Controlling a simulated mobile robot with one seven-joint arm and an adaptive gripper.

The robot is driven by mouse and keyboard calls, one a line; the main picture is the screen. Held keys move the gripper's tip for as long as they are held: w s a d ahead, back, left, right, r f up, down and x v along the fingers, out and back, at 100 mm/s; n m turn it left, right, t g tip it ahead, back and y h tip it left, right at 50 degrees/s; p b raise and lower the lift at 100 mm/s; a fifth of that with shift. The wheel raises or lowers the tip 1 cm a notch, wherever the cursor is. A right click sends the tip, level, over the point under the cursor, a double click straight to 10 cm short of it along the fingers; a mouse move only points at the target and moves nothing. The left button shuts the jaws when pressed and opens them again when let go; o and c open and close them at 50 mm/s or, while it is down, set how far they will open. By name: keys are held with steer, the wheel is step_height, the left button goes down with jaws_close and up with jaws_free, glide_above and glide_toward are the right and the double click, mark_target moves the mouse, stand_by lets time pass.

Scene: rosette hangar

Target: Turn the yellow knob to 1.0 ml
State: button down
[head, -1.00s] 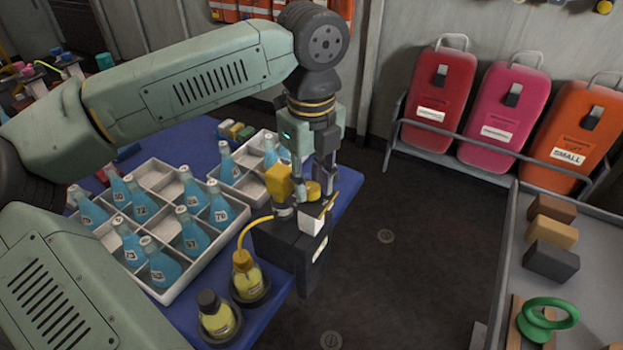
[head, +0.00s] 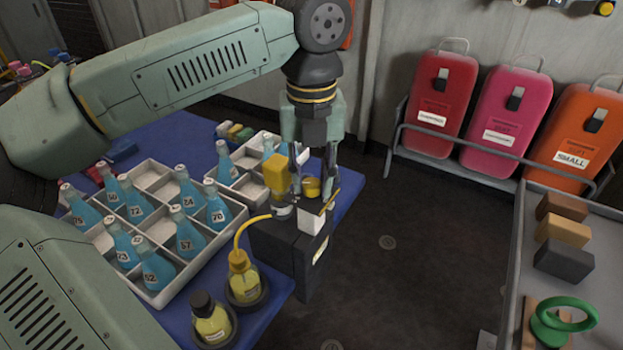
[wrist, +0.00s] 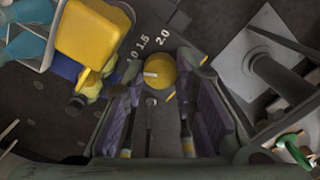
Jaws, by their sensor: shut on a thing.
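The yellow knob (head: 312,187) sits on top of the black box (head: 270,248) at the table's edge. In the wrist view the knob (wrist: 160,70) carries a white mark toward the left. The exact setting is hard to read.
A yellow block (head: 276,175) stands on the box close to my left finger. A yellow tube runs to a bottle (head: 243,278). White crates (head: 165,292) of blue bottles stand to the left. Open floor (head: 400,270) lies to the right, before a grey bench (head: 510,275).

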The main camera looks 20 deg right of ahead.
mark_target(312, 183)
steer(key=shift+m, duration=0.6)
steer(key=c, duration=1.3)
jaws_free()
step_height(312, 183, up, 12)
